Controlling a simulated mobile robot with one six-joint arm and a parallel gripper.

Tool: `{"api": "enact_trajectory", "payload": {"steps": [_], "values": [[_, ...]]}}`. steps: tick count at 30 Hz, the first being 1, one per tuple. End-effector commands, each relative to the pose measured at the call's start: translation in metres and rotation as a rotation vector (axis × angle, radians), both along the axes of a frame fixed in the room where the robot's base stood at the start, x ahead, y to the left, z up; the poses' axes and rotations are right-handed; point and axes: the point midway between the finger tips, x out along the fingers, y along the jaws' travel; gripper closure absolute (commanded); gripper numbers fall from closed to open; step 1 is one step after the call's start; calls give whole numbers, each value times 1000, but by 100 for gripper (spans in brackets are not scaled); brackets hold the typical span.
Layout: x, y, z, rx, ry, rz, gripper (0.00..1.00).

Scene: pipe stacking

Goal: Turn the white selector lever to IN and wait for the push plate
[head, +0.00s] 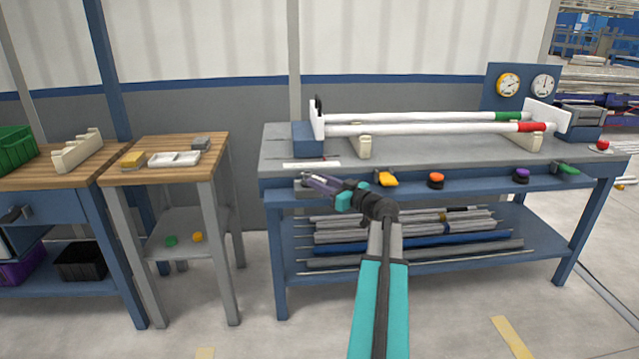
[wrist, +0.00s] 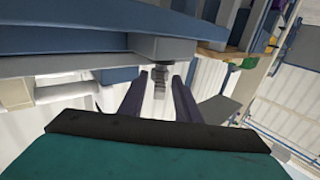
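My gripper (head: 309,181) reaches the left end of the bench's blue front rail. In the wrist view its two dark fingers (wrist: 160,84) are spread. I cannot tell whether this piece is the white selector lever, and no IN marking is legible. Two white end plates stand on the bench, left (head: 318,119) and right (head: 547,116); which is the push plate is not clear. Two white pipes (head: 420,128) lie between them, with green and red right ends.
Yellow (head: 388,179), orange (head: 436,180), purple (head: 521,175) and green (head: 567,168) controls line the rail to the right. Two gauges (head: 525,85) stand behind. Pipes fill the lower shelf (head: 400,262). A wooden-topped stand (head: 180,175) is left, across a floor gap.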

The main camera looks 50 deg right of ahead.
Motion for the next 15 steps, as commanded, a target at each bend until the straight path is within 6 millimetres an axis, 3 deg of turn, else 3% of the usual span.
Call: {"api": "enact_trajectory", "payload": {"steps": [13,15], "values": [[7,0,0,0,0,0,70],[7,0,0,0,0,0,81]]}}
